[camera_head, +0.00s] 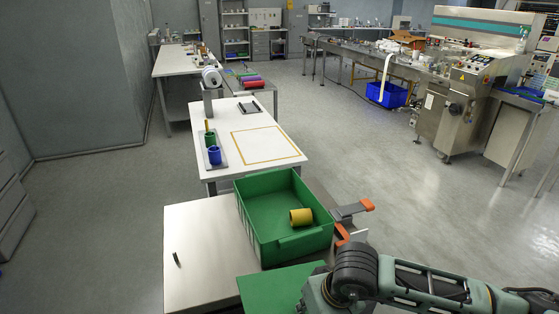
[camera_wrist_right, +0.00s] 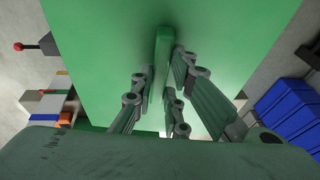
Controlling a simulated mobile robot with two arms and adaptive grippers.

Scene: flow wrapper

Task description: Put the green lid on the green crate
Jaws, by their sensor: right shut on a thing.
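The green crate (camera_head: 284,247) stands open at the top on a pale table, with a yellow roll (camera_head: 301,217) lying inside. The green lid (camera_head: 280,288) is a flat sheet in front of the crate, partly hidden by my right arm. In the right wrist view the lid (camera_wrist_right: 95,50) fills most of the picture, with a raised green handle bar (camera_wrist_right: 163,45). My right gripper (camera_wrist_right: 165,78) is shut on this handle. In the head view its fingers are hidden behind the arm. The left gripper is not in view.
The pale tabletop (camera_head: 200,250) left of the crate is clear except for a small dark piece (camera_head: 177,260). Orange-ended grey parts (camera_head: 352,211) stick out right of the crate. A white table (camera_head: 262,142) with cups stands beyond.

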